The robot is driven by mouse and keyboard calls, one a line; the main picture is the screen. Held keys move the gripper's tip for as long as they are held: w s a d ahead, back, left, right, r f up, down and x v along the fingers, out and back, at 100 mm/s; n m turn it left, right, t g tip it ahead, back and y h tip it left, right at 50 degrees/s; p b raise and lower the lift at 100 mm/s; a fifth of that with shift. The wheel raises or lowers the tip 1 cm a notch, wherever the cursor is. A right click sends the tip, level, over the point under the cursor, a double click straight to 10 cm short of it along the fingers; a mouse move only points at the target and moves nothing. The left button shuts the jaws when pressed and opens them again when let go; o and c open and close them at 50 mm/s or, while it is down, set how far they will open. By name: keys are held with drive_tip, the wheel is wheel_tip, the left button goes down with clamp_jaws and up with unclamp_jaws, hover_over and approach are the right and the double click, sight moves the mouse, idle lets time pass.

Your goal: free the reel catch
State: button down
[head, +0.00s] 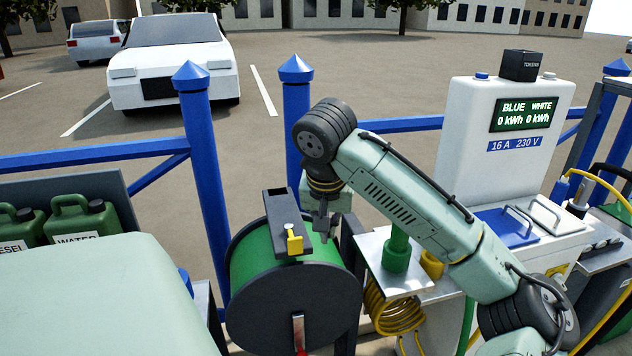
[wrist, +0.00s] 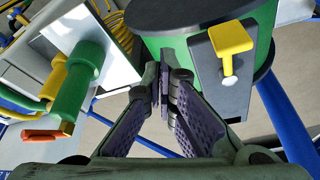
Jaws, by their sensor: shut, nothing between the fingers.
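The reel (head: 292,310) has a green drum between dark round flanges. A dark bar (head: 280,208) lies across its top and carries the yellow catch (head: 294,241), a small knob on a stem. In the wrist view the yellow catch (wrist: 230,38) stands up from the dark plate, to the right of my fingertips. My gripper (head: 324,228) hangs just right of the bar and catch, apart from the catch. In the wrist view my gripper (wrist: 161,85) has its fingertips together with nothing between them, in front of the green drum (wrist: 178,48).
A shelf with a green post (head: 397,250) and coiled yellow hose (head: 397,308) stands right of the reel. The white power pedestal (head: 505,130) is behind it. Blue posts (head: 205,170) and rails run behind the reel. Green jerrycans (head: 80,218) stand left.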

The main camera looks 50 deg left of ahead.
wheel_tip(320, 180, up, 10)
drive_tip(key=s+a+b, duration=0.1)
drive_tip(key=s, duration=0.1)
drive_tip(key=shift+s+f, duration=0.2)
drive_tip(key=shift+s, duration=0.05)
idle(0.5)
